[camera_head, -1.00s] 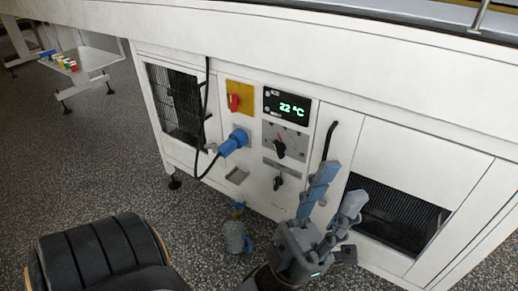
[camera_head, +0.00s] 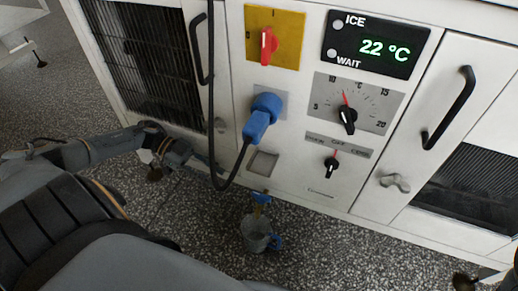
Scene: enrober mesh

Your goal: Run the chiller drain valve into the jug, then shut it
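The drain valve (camera_head: 259,208) sticks out low under the chiller's front panel, with a small blue handle (camera_head: 260,197) on a brass-coloured body. A grey jug (camera_head: 256,233) with a blue side handle (camera_head: 276,242) stands upright on the floor directly below the valve. Whether it holds liquid is too small to tell. My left gripper (camera_head: 186,157) is in front of the chiller's lower left, up and left of the valve and jug and apart from both. Its fingers are too dark and edge-on to show whether they are open. My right gripper is out of view.
The chiller front has a red switch (camera_head: 269,45) on yellow, a display (camera_head: 376,48) reading 22 °C, a dial (camera_head: 347,115), a lower selector (camera_head: 331,165) and a blue plug (camera_head: 262,117). Its black cable hangs between my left gripper and the valve. Speckled floor is clear right of the jug.

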